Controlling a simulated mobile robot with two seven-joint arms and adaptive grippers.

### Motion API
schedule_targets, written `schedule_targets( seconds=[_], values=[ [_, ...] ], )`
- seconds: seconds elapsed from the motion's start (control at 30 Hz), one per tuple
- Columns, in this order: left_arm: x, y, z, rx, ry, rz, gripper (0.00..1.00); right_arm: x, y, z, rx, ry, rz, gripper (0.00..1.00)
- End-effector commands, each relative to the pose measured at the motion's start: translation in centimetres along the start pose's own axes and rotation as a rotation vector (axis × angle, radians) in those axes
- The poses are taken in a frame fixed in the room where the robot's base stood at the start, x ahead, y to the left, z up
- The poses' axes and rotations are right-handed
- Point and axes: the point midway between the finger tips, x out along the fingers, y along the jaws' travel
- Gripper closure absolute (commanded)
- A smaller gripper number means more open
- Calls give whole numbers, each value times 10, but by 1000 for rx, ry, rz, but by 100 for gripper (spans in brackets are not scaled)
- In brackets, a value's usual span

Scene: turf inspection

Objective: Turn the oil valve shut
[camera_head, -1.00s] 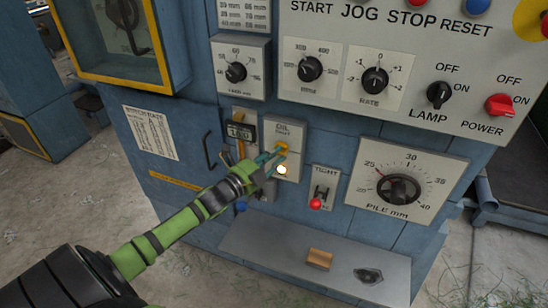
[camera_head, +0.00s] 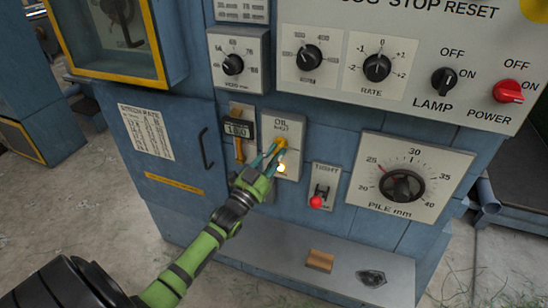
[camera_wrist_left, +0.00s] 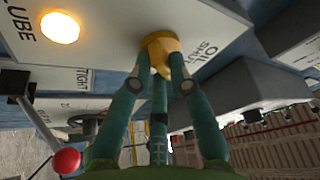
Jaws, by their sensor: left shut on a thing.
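The oil valve is a small yellow handle (camera_head: 282,143) on a pale plate marked OIL (camera_head: 291,125) on the blue machine front. It also shows in the left wrist view as a yellow knob (camera_wrist_left: 161,46) on the same plate. My left gripper (camera_head: 274,152) comes in from the lower left, its teal fingers on the yellow handle. In the left wrist view its fingers (camera_wrist_left: 160,72) close around the knob from both sides. Part of the handle is hidden by the fingers. My right gripper is in neither view.
A lit lamp (camera_head: 281,168) sits just below the handle. A red-tipped lever (camera_head: 316,201) is to the right, and a PILE dial (camera_head: 402,187) beyond it. A grey ledge (camera_head: 262,240) juts out below.

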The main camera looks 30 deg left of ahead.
Motion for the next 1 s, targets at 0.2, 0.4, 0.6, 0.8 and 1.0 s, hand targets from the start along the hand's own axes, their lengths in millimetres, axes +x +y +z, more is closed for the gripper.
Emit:
schedule_targets(
  seconds=[0.2,0.4,0.6,0.8,1.0],
  values=[
    [1,3,-1,-196,0,-82,100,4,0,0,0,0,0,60],
    [1,3,-2,-354,-1,-147,100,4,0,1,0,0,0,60],
    [2,3,-3,-480,-1,-199,100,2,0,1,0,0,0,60],
    [2,4,-4,-561,0,-232,100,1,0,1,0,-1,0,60],
    [2,4,-4,-600,0,-249,100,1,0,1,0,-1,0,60]
  ],
)
